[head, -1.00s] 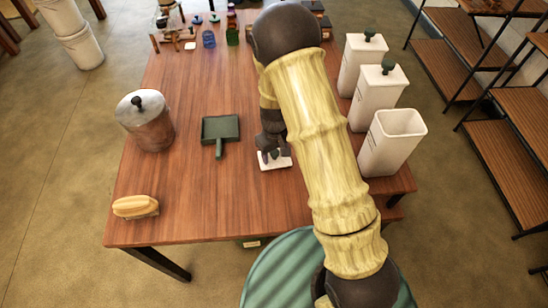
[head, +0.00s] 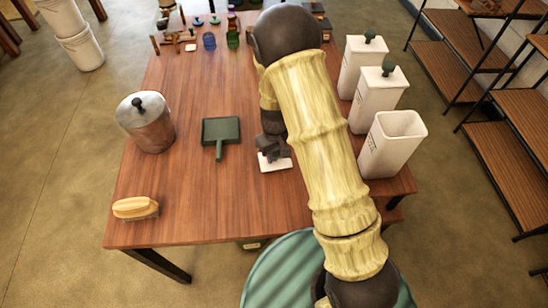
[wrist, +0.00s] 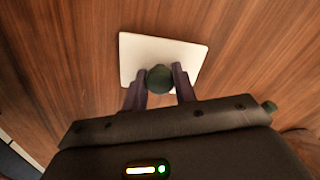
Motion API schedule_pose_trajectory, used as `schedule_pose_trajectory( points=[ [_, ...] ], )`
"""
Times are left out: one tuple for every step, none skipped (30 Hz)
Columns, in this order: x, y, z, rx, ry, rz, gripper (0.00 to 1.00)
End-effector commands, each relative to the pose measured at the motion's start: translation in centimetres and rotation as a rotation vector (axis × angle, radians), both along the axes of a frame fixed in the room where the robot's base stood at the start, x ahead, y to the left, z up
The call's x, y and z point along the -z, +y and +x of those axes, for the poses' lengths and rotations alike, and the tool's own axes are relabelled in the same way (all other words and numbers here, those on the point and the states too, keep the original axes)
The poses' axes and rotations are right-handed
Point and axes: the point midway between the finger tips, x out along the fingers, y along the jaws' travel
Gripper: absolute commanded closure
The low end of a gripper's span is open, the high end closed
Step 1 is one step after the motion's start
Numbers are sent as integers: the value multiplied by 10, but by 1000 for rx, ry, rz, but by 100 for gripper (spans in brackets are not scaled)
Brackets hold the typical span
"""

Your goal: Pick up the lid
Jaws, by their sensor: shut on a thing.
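The lid (head: 276,166) is a flat white square plate with a round dark green knob. It lies near the table's right side, left of an open white canister (head: 391,143). It also shows in the wrist view (wrist: 188,56), flat against the wood; I cannot tell any gap beneath it. My gripper (head: 270,154) is over the lid. In the wrist view its two fingers (wrist: 159,82) are shut on the knob, one on each side. In the head view the fingers hide most of the knob.
Two lidded white canisters (head: 377,98) (head: 361,67) stand behind the open one. A dark green dustpan (head: 220,132), a metal pot (head: 147,128) and a yellow brush (head: 135,207) are to the left. The front middle of the wooden table (head: 215,205) is clear.

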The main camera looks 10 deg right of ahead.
Motion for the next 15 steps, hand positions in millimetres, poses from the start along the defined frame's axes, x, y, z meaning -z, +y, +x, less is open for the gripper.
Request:
schedule_pose_trajectory(
  points=[
    [-1, 0, 0, 0, 0, 0, 98],
    [-1, 0, 0, 0, -1, 0, 98],
    [-3, 0, 0, -1, -1, 0, 98],
    [-5, 0, 0, -1, -2, 1, 98],
    [-7, 1, 1, -1, -2, 1, 98],
    [-11, 1, 1, -1, -2, 1, 98],
    [-14, 1, 1, -1, -3, 1, 98],
    [-18, 1, 1, -2, -4, 1, 98],
    [-24, 1, 1, -2, -4, 2, 98],
    [-29, 1, 1, -2, -4, 1, 98],
    [-35, 1, 1, -2, -6, 2, 98],
    [-42, 1, 1, -2, -5, 1, 98],
    [-48, 1, 1, -2, -6, 2, 98],
    [-54, 1, 1, -2, -5, 1, 98],
    [-62, 1, 1, -2, -6, 2, 98]
  ],
)
